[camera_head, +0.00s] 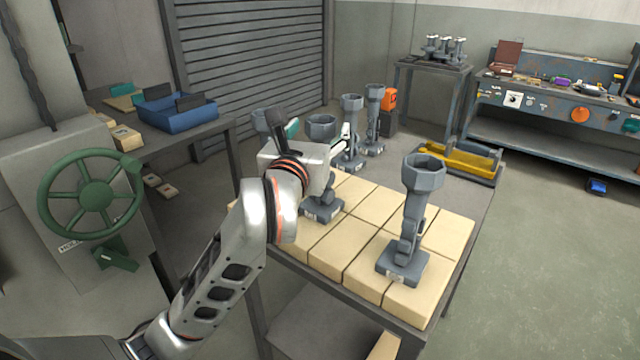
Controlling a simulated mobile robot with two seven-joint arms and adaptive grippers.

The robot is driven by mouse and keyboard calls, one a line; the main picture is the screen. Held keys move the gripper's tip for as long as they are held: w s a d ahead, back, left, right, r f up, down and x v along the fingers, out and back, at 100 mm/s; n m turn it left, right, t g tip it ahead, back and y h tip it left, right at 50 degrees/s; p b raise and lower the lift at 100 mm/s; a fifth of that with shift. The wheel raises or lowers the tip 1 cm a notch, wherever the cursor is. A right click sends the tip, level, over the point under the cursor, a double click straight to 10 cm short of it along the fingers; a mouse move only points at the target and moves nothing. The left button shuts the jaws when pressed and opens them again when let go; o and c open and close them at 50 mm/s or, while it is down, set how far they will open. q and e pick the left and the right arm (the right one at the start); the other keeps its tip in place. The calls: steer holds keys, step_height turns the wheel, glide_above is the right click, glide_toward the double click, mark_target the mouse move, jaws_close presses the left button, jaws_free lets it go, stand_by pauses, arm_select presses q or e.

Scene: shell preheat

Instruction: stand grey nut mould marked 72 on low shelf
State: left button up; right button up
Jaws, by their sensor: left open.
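Several grey nut moulds, each a hexagonal cup on a stem and square base, stand upright on the table. The nearest mould (412,220) stands on cream blocks at the right. A second mould (321,126) is partly hidden behind my left gripper (318,136); others stand behind it, one mould (351,132) and another mould (373,120). The number tags on the bases are too small to read, so I cannot tell which is 72. My left gripper is open at the second mould; I cannot tell whether it touches. A low shelf (315,315) shows under the table. My right gripper is out of view.
Cream blocks (452,232) cover the table's near part. A green handwheel (95,194) and a side table with a blue bin (178,110) are at the left. The floor at the right is mostly clear.

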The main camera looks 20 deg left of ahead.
arm_select(q)
steer(key=w, duration=0.5)
steer(key=shift+a, duration=0.35)
steer(key=shift+r, duration=0.1)
jaws_close()
